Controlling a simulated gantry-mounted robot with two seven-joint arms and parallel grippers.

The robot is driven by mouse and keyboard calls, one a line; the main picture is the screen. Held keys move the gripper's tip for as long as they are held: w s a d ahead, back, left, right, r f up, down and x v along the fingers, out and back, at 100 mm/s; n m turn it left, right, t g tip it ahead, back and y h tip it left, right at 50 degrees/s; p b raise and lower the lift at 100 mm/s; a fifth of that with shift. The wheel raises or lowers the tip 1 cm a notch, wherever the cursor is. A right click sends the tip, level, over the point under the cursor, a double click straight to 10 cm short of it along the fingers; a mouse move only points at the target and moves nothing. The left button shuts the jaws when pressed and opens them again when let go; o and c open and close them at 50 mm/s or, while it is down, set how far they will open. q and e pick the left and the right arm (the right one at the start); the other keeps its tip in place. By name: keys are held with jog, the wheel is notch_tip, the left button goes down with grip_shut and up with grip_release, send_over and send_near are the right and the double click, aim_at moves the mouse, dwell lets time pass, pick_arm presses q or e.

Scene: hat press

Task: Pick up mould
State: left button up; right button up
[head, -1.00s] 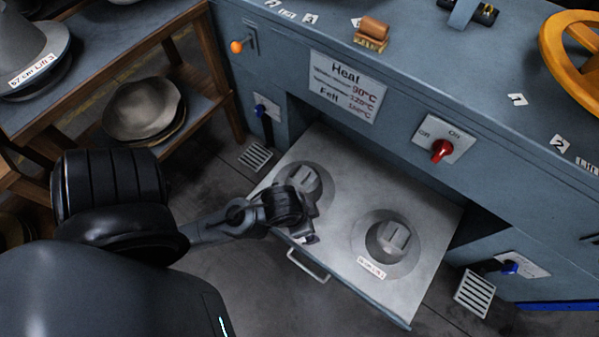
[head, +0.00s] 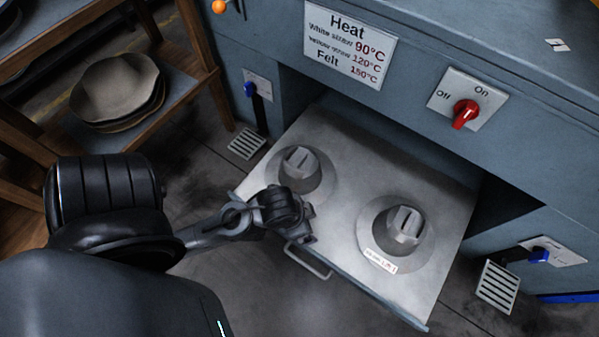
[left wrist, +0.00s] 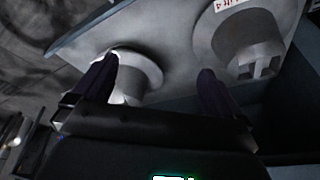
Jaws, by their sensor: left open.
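Two grey metal moulds, each with a round brim and a slotted knob on top, sit on the pulled-out metal drawer (head: 345,215). The left mould (head: 299,167) is partly hidden by my left gripper in the head view. The right mould (head: 404,229) has a white label on its brim. My left gripper (head: 306,232) is open at the drawer's front-left, close to the left mould. In the left wrist view the left mould (left wrist: 140,72) shows between and beyond the open fingers (left wrist: 155,82), and the labelled mould (left wrist: 243,38) is further right. My right gripper is not in view.
The blue-grey cabinet (head: 330,95) with a heat sign (head: 345,45) and a red knob (head: 465,113) stands behind the drawer. A drawer handle (head: 308,262) is at the front. A wooden shelf with felt shapes (head: 115,85) stands at the left.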

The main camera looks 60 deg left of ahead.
pick_arm(q)
jog(key=shift+c, duration=0.2)
jog(key=shift+d, duration=0.15)
jog(key=c, duration=0.9)
jog(key=shift+f, duration=0.1)
